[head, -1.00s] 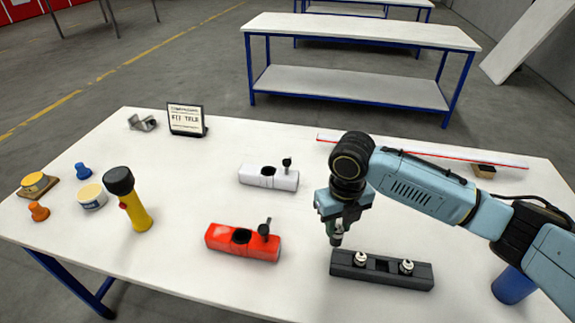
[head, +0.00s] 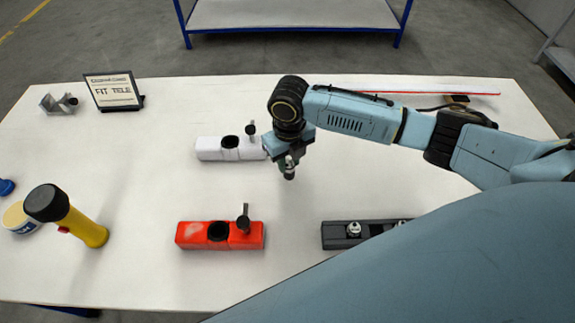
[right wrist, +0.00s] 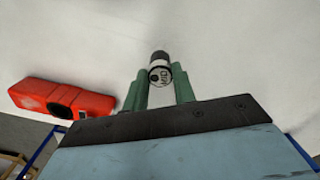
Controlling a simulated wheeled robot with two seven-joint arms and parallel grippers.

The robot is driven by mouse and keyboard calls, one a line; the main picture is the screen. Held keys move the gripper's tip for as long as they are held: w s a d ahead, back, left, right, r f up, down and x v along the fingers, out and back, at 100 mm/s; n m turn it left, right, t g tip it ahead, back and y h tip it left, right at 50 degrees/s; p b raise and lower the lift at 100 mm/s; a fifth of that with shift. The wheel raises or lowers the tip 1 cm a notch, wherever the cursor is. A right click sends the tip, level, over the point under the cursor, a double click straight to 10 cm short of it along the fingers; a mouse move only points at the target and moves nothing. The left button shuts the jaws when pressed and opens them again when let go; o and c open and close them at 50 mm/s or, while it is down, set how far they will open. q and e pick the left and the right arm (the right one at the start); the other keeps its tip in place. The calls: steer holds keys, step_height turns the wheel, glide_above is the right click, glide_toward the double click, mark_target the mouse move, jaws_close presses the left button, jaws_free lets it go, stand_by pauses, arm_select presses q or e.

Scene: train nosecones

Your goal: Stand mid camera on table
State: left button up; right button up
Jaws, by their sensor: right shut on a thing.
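The mid camera (right wrist: 160,75) is a small dark and white cylinder with "MID" lettering in the right wrist view. My right gripper (head: 288,170) is shut on it, between its green fingers. It holds the camera over the white table (head: 290,275), just right of the white block; the height of the gap below is hard to tell. In the head view the camera is small and mostly hidden by the fingers. The dark grey block (head: 335,238) at front right carries small silver-topped pieces and is partly covered by my own body. My left gripper is not in view.
A white block (head: 208,149) and a red block (head: 192,236) each bear a black knob. A sign (head: 113,91) and a metal bracket (head: 58,104) stand at back left. Table between red and dark blocks is clear.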

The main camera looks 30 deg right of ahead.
mark_target(289, 164)
steer(key=shift+f, duration=1.65)
steer(key=shift+f, duration=0.15)
steer(key=o, duration=1)
step_height(289, 164, up, 12)
steer(key=shift+r, duration=0.2)
